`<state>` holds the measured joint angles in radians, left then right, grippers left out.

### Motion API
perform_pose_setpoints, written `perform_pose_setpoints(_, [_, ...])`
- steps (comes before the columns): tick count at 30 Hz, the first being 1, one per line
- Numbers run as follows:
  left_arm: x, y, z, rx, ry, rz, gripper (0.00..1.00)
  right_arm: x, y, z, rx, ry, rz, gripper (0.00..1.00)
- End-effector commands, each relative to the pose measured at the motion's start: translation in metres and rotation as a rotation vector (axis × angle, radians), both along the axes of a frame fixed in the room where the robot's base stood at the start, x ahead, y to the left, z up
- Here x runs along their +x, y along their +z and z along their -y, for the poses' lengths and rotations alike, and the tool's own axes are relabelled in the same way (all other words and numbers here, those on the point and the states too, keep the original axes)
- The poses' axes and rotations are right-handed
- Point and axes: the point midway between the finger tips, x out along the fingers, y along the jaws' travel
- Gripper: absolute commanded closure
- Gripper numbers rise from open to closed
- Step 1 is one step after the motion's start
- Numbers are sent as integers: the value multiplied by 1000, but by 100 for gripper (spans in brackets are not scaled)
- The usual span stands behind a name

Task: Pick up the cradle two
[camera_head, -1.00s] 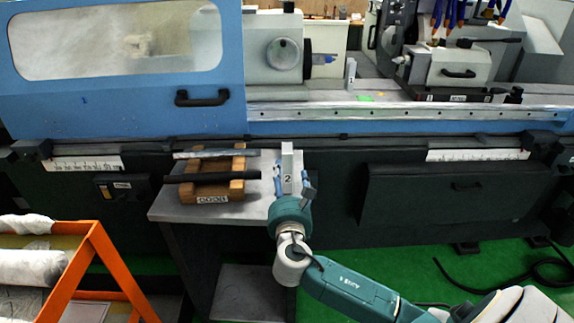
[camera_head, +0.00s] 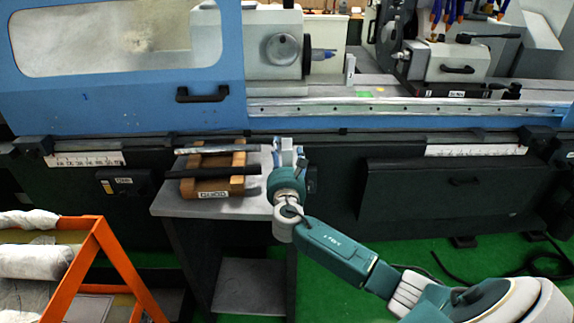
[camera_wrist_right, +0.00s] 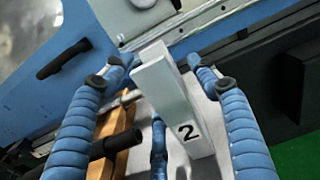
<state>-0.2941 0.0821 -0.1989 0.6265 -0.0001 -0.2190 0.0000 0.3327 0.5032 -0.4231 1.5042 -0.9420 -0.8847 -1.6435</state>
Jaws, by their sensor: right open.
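Cradle two, a light grey upright block marked "2" (camera_wrist_right: 176,100), stands between the spread fingers of my right gripper in the right wrist view. My right gripper (camera_wrist_right: 158,72) is open, with blue padded fingers to the left and right of the block and another finger low beside it. I see gaps between the side fingers and the block. In the head view my right gripper (camera_head: 289,152) is over the right end of the small grey table (camera_head: 235,207) and hides most of the cradle. My left gripper is not in view.
A wooden rack (camera_head: 238,183) with a dark bar (camera_head: 212,174) and a light bar (camera_head: 213,148) sits left of my right gripper. The blue and grey grinder (camera_head: 120,105) stands behind the table. An orange frame (camera_head: 112,256) is at the lower left.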

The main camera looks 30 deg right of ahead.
Motion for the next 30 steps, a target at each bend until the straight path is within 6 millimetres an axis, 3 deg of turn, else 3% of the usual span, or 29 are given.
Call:
perform_pose_setpoints(2, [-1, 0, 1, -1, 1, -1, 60, 0, 0, 0, 0, 0, 0, 43])
perform_pose_setpoints(9, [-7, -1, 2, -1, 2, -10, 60, 0, 0, 0, 1, 0, 1, 90])
perform_pose_setpoints(11, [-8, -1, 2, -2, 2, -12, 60, 0, 0, 0, 1, 0, 1, 100])
perform_pose_setpoints(23, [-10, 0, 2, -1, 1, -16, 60, 0, 6, 0, -1, 0, 6, 100])
perform_pose_setpoints(30, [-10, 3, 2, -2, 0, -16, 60, 1, 32, 0, -2, 1, 11, 100])
